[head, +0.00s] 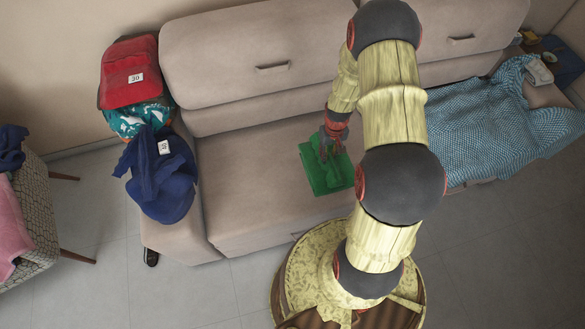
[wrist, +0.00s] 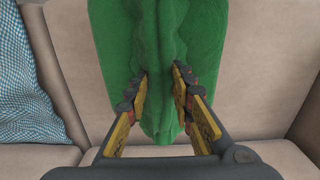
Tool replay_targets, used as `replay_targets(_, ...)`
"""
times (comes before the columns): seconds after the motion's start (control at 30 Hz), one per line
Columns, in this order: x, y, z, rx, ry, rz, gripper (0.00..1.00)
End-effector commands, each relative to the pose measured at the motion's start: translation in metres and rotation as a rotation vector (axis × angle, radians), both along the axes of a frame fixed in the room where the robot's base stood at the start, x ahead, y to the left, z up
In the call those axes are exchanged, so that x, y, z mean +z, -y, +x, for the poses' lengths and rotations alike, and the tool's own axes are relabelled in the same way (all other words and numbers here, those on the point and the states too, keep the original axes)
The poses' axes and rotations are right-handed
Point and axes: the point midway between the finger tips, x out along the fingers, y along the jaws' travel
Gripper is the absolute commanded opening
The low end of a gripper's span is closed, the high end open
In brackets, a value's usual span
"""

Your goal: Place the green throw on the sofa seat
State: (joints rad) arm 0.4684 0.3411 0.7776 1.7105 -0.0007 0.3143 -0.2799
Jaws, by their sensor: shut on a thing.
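The green throw (head: 320,172) is a folded green cloth at the sofa seat (head: 250,180), left of my arm in the head view. My gripper (head: 333,138) is over it, with its fingers on the cloth. In the wrist view the throw (wrist: 155,50) fills the middle, and my gripper (wrist: 160,92) is shut on a pinched ridge of it. The beige sofa cushions show behind it. I cannot tell whether the throw's underside touches the seat. My arm hides part of the sofa to the right.
A blue-and-white patterned blanket (head: 495,125) covers the sofa's right part. A patterned chair (head: 40,215) stands far left. The seat's left part is bare.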

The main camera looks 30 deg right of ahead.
Motion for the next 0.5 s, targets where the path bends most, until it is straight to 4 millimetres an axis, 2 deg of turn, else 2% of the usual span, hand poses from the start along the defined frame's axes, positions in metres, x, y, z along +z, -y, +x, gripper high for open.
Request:
replay_targets(0.07, -0.002, 0.009, -0.004, -0.009, 0.003, -0.002, 0.0)
replay_targets(0.17, -0.006, 0.007, -0.002, -0.01, 0.003, -0.002, 0.0)
replay_targets(0.5, -0.038, -0.051, 0.035, -0.007, 0.003, -0.002, 0.0)
